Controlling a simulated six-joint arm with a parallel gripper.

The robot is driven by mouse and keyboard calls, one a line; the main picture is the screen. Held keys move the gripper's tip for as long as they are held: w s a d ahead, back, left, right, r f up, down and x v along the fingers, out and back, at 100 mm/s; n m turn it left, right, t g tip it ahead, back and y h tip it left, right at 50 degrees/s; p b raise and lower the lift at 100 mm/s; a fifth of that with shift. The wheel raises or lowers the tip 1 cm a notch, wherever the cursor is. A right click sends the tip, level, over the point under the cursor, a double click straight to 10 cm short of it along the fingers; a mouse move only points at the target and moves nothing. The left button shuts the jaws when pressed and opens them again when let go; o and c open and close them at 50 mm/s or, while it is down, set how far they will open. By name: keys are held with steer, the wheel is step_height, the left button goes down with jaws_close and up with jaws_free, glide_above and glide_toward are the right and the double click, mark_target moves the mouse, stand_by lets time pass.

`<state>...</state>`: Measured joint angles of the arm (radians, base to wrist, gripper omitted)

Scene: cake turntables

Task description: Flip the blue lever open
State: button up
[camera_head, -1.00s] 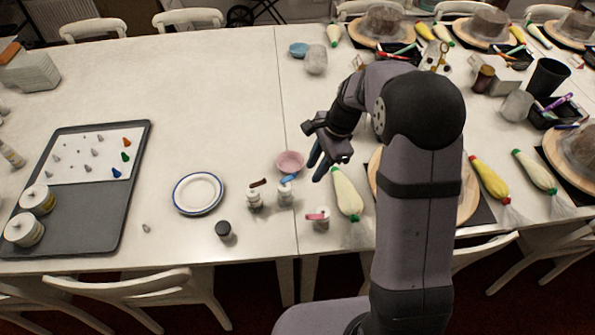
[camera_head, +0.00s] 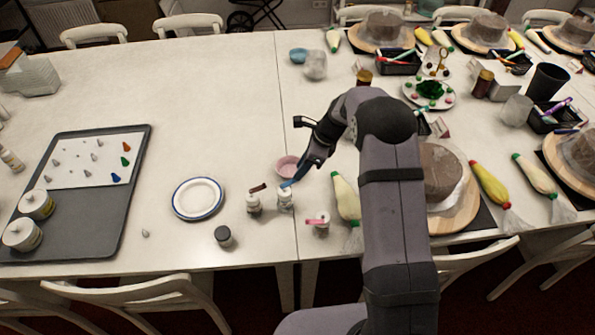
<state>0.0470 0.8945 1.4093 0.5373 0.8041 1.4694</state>
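Three small white bottles with coloured levers on top stand near the front of the table. The middle bottle (camera_head: 285,201) has the blue lever (camera_head: 286,184), which lies across its top. My gripper (camera_head: 297,179) points down and left, with its blue fingertips at or just beside the blue lever. I cannot tell whether they touch it. The fingers look close together, but their gap is too small to judge. The bottle with the brown lever (camera_head: 254,203) is to the left. The bottle with the pink lever (camera_head: 319,224) is to the right and nearer the front.
A pink bowl (camera_head: 287,166) sits just behind the blue-lever bottle, close to my fingers. A blue-rimmed plate (camera_head: 198,198) and a dark-lidded jar (camera_head: 223,236) are left. A piping bag (camera_head: 346,197) lies right. A grey tray (camera_head: 124,190) is far left.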

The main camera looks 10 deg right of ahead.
mark_target(288, 182)
steer(key=x, duration=0.3)
steer(key=shift+f+p, duration=0.2)
steer(key=shift+p, duration=0.2)
jaws_close()
